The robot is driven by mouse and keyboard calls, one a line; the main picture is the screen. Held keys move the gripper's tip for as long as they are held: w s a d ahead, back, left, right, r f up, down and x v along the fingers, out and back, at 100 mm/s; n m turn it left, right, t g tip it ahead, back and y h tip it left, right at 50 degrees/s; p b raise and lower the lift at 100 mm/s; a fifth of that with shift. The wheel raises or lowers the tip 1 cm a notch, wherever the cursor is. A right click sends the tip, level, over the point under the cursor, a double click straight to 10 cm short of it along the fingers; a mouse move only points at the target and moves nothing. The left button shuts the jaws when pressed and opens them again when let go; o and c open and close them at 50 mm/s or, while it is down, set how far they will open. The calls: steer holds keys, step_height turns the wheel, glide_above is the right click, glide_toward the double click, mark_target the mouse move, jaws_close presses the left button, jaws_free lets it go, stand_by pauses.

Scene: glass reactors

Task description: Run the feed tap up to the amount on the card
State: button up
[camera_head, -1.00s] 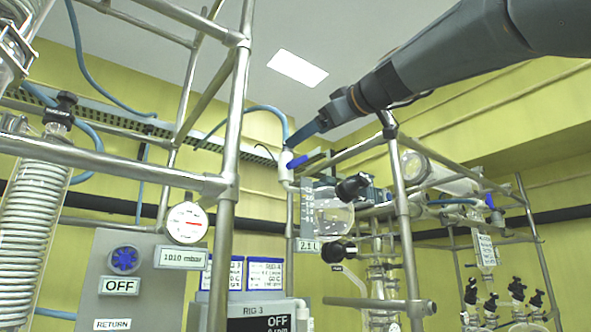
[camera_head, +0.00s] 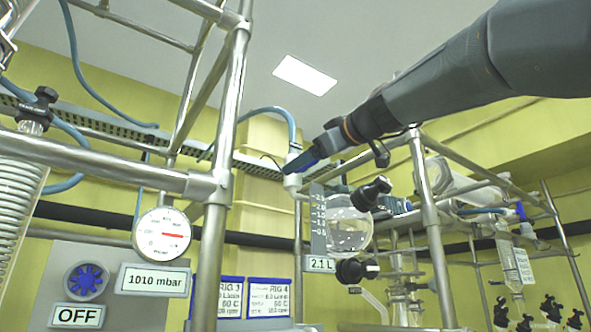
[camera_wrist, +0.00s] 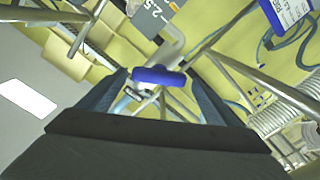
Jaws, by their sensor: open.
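The feed tap (camera_head: 292,182) is a white fitting with a blue lever (camera_head: 303,161), fed by a blue hose. In the wrist view the lever (camera_wrist: 158,75) lies crosswise between my fingers. My gripper (camera_wrist: 157,84) is open around it, with gaps visible on both sides; contact cannot be told. In the head view my gripper (camera_head: 322,148) is at the lever from the upper right. Below is a round glass vessel (camera_head: 350,230) with a grey scale (camera_head: 318,222) and a tag (camera_head: 320,264) reading 2.1 L.
Metal frame posts (camera_head: 222,160) and rails stand in front and to the right. A pressure gauge (camera_head: 162,234) has a 1010 mbar tag below. A blue knob (camera_head: 86,281) is marked OFF. A black valve knob (camera_head: 377,188) juts out beside the vessel, near my arm.

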steer(key=p+x, duration=0.2)
steer(key=x, duration=0.2)
steer(key=shift+w+r+p, duration=0.15)
steer(key=shift+w+p, duration=0.2)
steer(key=shift+w+a+p, duration=0.3)
steer(key=shift+w+a, duration=0.1)
steer(key=shift+w, duration=0.15)
steer(key=c, duration=1.1)
